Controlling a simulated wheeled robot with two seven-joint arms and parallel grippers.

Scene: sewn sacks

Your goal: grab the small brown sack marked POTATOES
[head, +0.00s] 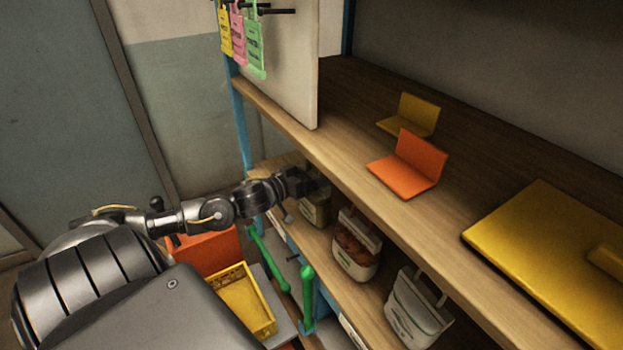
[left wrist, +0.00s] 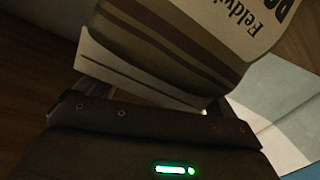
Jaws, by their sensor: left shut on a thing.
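A small brown sack (head: 314,209) stands on the lower shelf at its far left end, partly hidden by the upper shelf board and my gripper. My left gripper (head: 318,189) reaches in over its top and is shut on it. In the left wrist view the sack (left wrist: 165,45) fills the top, tan with dark brown stripes and part of the word "Feldwi". Larger dark letters are cut off at the frame edge, so the full marking cannot be read. The pale top band (left wrist: 140,75) of the sack lies at the jaws. My right gripper is in neither view.
A sack with a window of reddish-brown contents (head: 355,262) and a pale sack (head: 415,310) stand farther right on the lower shelf (head: 330,262). The upper shelf (head: 330,140) is close above. A yellow crate (head: 262,318) and green posts (head: 307,300) are in front.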

